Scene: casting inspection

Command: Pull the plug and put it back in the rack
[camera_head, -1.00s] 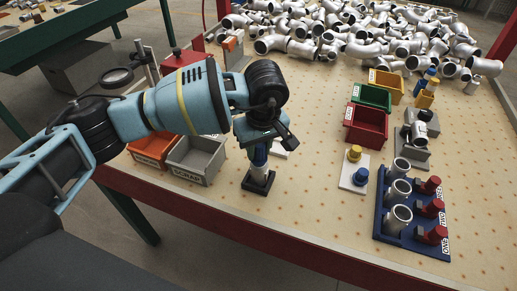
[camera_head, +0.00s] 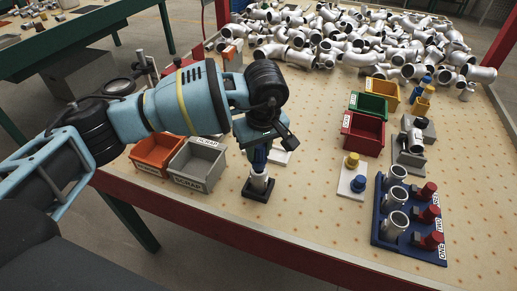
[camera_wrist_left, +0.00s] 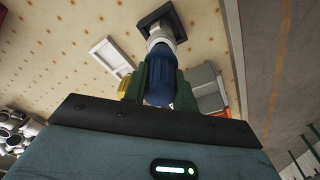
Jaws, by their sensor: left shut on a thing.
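My left gripper (camera_head: 266,138) is shut on a blue plug (camera_head: 259,160), pointing down over a small black base (camera_head: 257,192). A short white-silver piece (camera_head: 258,181) stands upright between plug and base. In the left wrist view the blue plug (camera_wrist_left: 160,78) sits between the fingers, in line with the pale piece (camera_wrist_left: 160,36) and the dark base (camera_wrist_left: 157,18). I cannot tell how far the plug sits in it. My right gripper is not in view.
A grey scrap bin (camera_head: 200,170) and an orange bin (camera_head: 155,155) stand left of the base. A blue board (camera_head: 408,245) with pipes and red plugs is at front right. Red (camera_head: 362,137) and green bins stand behind. Table between base and white plate is clear.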

